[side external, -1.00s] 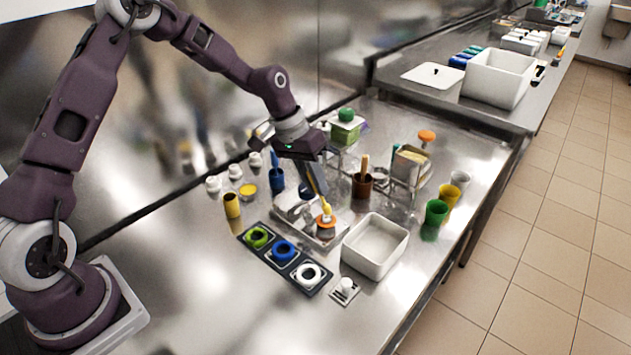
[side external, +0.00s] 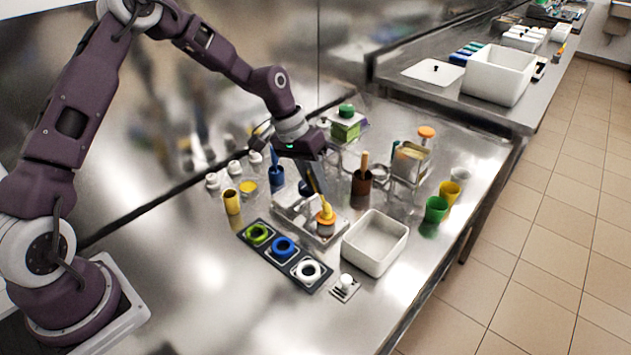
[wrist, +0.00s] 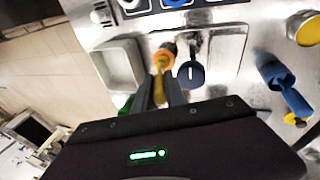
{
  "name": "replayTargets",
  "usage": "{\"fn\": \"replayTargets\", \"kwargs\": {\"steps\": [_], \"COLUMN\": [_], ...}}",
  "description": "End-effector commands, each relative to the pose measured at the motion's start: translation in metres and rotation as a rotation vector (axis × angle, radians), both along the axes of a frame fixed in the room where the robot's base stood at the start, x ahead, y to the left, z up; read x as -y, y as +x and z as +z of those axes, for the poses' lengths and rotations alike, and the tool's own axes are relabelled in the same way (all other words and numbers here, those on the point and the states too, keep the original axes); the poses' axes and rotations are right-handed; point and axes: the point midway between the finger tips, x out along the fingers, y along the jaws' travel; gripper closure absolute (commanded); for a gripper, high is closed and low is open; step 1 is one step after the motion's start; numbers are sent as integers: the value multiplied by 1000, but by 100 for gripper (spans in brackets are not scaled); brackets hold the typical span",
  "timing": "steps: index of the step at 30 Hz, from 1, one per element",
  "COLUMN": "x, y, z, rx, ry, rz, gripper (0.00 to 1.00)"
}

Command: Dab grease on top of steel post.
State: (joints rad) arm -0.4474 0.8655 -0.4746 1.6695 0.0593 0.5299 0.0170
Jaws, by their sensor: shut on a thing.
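My gripper (side external: 312,170) is shut on a yellow-handled brush (side external: 316,187), which tilts down to the right. In the wrist view the brush (wrist: 160,64) sits between my two fingers (wrist: 160,97). Its lower end meets an orange round piece (side external: 326,227) on the steel fixture plate (side external: 297,225). In the wrist view that piece (wrist: 168,48) lies just past the brush end. The steel post cannot be made out clearly; the brush end and orange piece cover that spot. I cannot tell whether grease is on the brush.
A dark strip with green, blue and white rings (side external: 283,247) lies in front of the plate. A white bin (side external: 375,245) stands to its right. Open steel lies at the front left.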

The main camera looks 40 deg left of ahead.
Motion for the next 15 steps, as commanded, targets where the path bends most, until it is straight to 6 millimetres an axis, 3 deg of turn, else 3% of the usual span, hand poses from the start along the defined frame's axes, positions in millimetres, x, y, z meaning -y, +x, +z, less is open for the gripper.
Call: {"fn": "replayTargets", "kwargs": {"steps": [4,15], "x": [0,0], "y": [0,0], "z": [6,45], "rx": [0,1], "ry": [1,1], "rz": [0,0], "gripper": [100,100]}}
